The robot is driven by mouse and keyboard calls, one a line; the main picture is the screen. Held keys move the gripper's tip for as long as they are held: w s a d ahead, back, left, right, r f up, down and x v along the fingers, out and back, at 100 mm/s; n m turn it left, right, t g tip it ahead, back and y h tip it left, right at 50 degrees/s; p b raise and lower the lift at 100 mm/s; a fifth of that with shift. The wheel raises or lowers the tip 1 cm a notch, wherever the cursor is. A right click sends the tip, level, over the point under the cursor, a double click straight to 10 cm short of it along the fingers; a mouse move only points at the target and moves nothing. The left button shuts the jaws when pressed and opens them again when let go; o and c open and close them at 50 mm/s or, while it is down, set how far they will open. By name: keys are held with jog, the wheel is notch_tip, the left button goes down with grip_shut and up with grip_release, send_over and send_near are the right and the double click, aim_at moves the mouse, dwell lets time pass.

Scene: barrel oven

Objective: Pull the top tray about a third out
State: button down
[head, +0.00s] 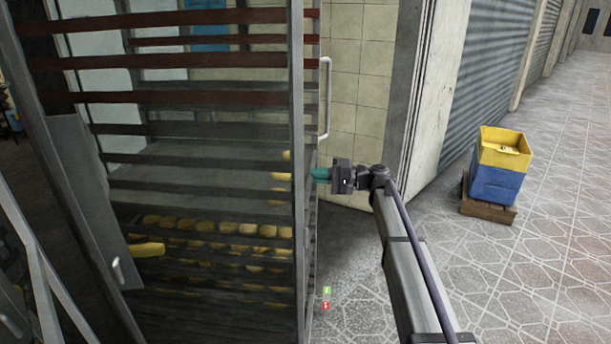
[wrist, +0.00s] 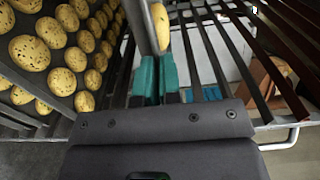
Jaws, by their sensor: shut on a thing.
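The tall rack (head: 298,120) stands at the left of the head view, with dark slats across its upper part. Trays of round rolls (head: 215,226) sit in its lower part. My gripper (head: 320,174) reaches the rack's right side from the right, its teal fingers level with the upper trays. In the wrist view, my gripper (wrist: 158,80) is shut on the rim of the top tray (wrist: 142,35), which shows nearly edge-on. A roll (wrist: 161,25) shows beside that rim. A tray with rows of speckled rolls (wrist: 60,55) fills the left. The fingers hide the gripped part.
An upright handle (head: 326,98) is on the rack's right side, above my gripper. A yellow crate (head: 504,150) on a blue crate (head: 497,186) stands on a wooden pallet (head: 487,210) at the right. The tiled floor (head: 540,290) between is clear.

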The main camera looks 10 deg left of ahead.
jog(key=d, duration=1.7)
jog(key=shift+w+d, duration=0.2)
jog(key=shift+w, duration=0.1)
jog(key=c, duration=1.8)
grip_release()
jog(key=shift+d, duration=0.25)
jog(key=o, duration=0.6)
jog(key=shift+c, duration=0.2)
jog(key=shift+a, duration=0.1)
jog(key=d, duration=0.8)
jog(key=shift+w, duration=0.1)
